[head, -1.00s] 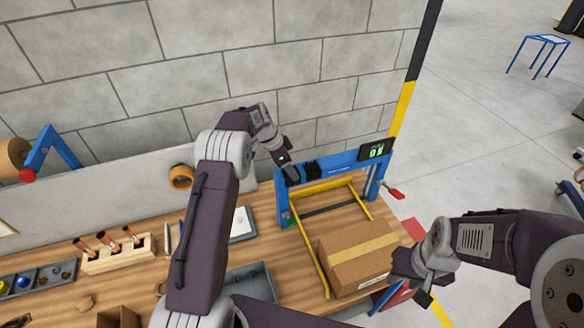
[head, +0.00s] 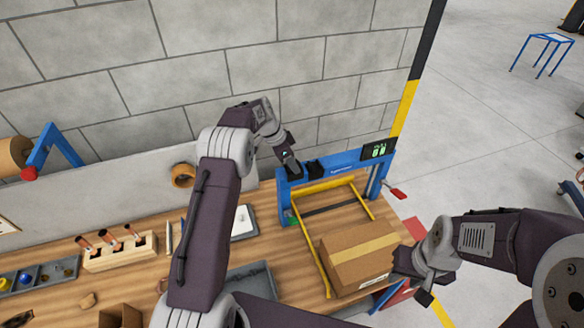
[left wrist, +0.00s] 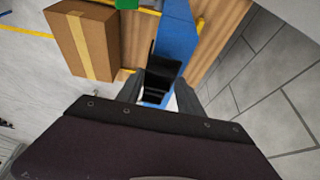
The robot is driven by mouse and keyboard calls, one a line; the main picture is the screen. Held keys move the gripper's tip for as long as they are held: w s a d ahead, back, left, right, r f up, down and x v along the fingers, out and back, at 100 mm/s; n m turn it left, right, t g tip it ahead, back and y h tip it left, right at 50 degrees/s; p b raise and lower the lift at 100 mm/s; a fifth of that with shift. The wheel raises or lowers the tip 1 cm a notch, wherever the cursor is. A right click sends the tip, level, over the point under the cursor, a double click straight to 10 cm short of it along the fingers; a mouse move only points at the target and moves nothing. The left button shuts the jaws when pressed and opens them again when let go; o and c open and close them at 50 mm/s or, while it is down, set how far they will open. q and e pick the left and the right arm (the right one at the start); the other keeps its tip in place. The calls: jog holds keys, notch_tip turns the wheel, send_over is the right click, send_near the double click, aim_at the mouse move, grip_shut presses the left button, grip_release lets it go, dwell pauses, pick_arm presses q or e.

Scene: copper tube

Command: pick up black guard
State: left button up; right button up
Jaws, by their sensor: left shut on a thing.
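The black guard (left wrist: 163,75) shows in the left wrist view as a dark curved piece between my left gripper's fingers, against the blue frame. My left gripper (left wrist: 160,94) is shut on it. In the head view, my left gripper (head: 292,168) is at the left end of the blue frame's top bar (head: 342,162), and it hides most of what it holds. A second black piece (head: 315,168) sits on the bar just to its right. My right gripper (head: 405,264) hangs beside the cardboard box's right side; its jaw opening is not clear.
The cardboard box (head: 355,258) stands in front of the blue frame, between yellow rails (head: 314,252). A display (head: 378,150) tops the frame's right end. A block wall (head: 330,90) rises behind. A wooden tool holder (head: 118,252) and a grey parts tray (head: 38,276) lie left.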

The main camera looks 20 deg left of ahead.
pick_arm(q)
notch_tip(320, 180, up, 16)
jog(key=shift+f, duration=0.15)
jog(key=shift+s, duration=0.1)
